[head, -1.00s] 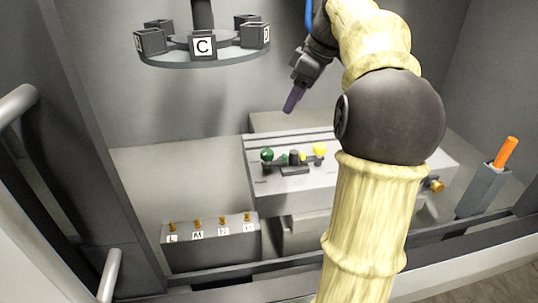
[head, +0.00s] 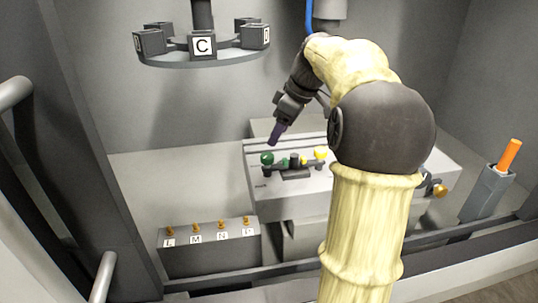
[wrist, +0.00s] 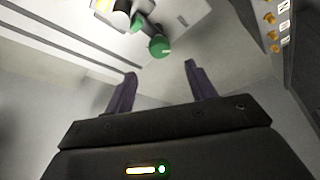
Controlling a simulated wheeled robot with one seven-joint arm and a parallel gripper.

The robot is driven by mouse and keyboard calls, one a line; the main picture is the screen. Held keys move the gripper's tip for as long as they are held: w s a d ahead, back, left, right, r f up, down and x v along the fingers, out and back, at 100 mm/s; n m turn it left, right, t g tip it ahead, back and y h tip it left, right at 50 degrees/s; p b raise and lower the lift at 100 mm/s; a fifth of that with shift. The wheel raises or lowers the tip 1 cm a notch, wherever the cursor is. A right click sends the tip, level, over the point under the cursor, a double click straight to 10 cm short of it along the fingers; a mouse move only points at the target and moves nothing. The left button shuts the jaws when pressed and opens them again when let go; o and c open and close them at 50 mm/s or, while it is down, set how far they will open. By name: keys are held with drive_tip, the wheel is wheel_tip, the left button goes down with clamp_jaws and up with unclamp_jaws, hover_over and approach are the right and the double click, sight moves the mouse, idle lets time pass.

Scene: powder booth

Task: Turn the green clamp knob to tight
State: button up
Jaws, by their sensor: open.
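The green clamp knob (head: 267,158) stands at the left end of a small dark fixture on the grey bench block (head: 300,202). In the wrist view the green knob (wrist: 159,46) shows beyond my fingertips, roughly between their lines, with a pale mark on its top. My gripper (head: 275,134) is above and slightly right of the knob in the head view, tilted downward. It also shows in the wrist view (wrist: 160,70), with its two purple fingers apart and nothing between them. The knob is apart from the fingers. The lettering on the block is too small to read.
A yellow knob (head: 320,153) sits at the fixture's right end. A round hanging rack (head: 200,60) with lettered boxes is above left. A grey box (head: 210,252) with several brass pegs stands front left. An orange handle (head: 509,154) stands in a holder at right.

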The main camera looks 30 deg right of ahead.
sight(267, 155)
drive_tip(key=b+x, duration=0.1)
drive_tip(key=x, duration=0.7)
drive_tip(key=shift+c, duration=0.5)
drive_tip(key=shift+r, duration=0.1)
drive_tip(key=c, duration=0.9)
